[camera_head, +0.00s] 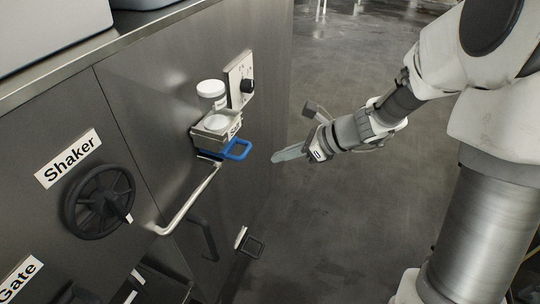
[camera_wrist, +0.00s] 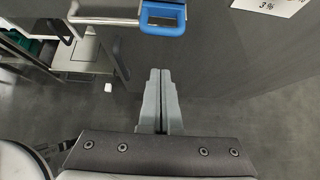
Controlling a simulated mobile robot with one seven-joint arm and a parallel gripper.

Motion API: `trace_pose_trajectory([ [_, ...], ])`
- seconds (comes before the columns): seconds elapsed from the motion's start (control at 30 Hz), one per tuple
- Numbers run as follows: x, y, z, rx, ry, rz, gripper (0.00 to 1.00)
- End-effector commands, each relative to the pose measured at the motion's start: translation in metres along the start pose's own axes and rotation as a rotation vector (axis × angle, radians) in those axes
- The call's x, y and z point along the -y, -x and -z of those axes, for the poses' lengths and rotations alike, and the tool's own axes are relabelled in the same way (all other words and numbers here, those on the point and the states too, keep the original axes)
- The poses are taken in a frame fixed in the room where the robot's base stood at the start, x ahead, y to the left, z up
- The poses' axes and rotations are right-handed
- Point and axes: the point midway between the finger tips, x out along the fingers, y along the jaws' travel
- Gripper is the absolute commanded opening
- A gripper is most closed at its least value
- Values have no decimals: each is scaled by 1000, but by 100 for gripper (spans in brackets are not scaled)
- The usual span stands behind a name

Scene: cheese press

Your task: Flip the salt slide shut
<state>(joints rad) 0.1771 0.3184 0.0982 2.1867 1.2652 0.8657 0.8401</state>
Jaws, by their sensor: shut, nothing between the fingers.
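The salt slide's blue loop handle (camera_head: 239,151) sticks out from under a small metal salt box (camera_head: 212,128) with white contents, mounted on the grey cabinet front. The blue handle also shows at the top of the wrist view (camera_wrist: 163,29). My gripper (camera_head: 274,158) is in the air to the right of the handle in the head view, apart from it. In the wrist view its two grey fingers (camera_wrist: 160,72) are together with nothing between them, and the blue handle lies beyond their tips. The slide plate itself is mostly hidden under the box.
A bent metal bar handle (camera_head: 190,199) projects from the cabinet just below the salt box. A white-lidded jar (camera_head: 211,90) and a black knob (camera_head: 247,86) are above it. A black handwheel (camera_head: 99,201) labelled Shaker is at left. Floor to the right is open.

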Motion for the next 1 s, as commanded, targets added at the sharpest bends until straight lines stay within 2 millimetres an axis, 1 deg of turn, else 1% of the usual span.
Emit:
trace_pose_trajectory([
  [0.03,1,16,-3,0,0,4,0],
  [0.2,0,50,-2,0,0,2,0],
  [0.3,0,63,-2,0,0,1,0],
  [0.4,0,71,-1,-1,0,0,0],
  [0.53,-1,75,-1,-1,0,-2,0],
  [1.0,-1,76,-1,-3,7,-2,0],
])
